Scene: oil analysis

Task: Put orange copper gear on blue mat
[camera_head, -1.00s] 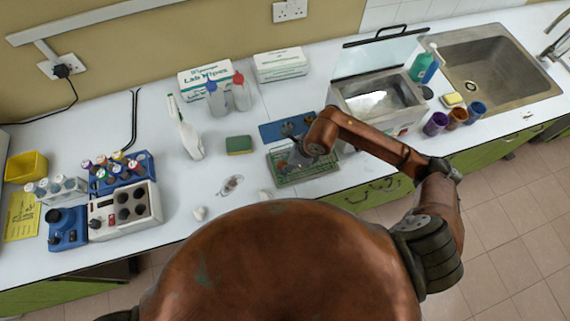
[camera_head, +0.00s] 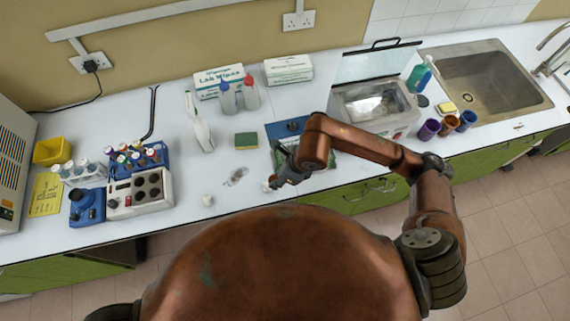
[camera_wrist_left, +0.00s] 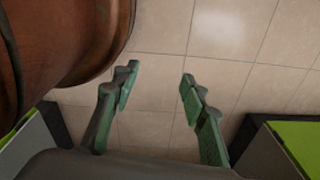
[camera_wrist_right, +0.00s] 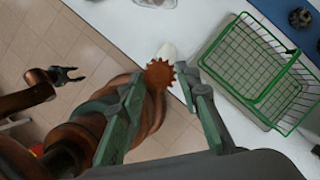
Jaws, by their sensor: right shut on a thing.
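The orange copper gear (camera_wrist_right: 159,73) is between the fingertips of my right gripper (camera_wrist_right: 158,80), which is shut on it. In the head view my right gripper (camera_head: 272,184) is over the counter's front edge, left of the green wire basket (camera_wrist_right: 250,75). The blue mat (camera_head: 283,131) lies behind the basket, partly hidden by my right arm. Its edge shows in the right wrist view (camera_wrist_right: 272,18), with dark gears on it. My left gripper (camera_wrist_left: 155,90) is open and empty above the floor tiles.
A clear object (camera_head: 236,176) and a small white piece (camera_head: 207,199) lie near the front edge. A steel bath (camera_head: 375,105) stands right of the mat, with cups (camera_head: 447,124) beyond it.

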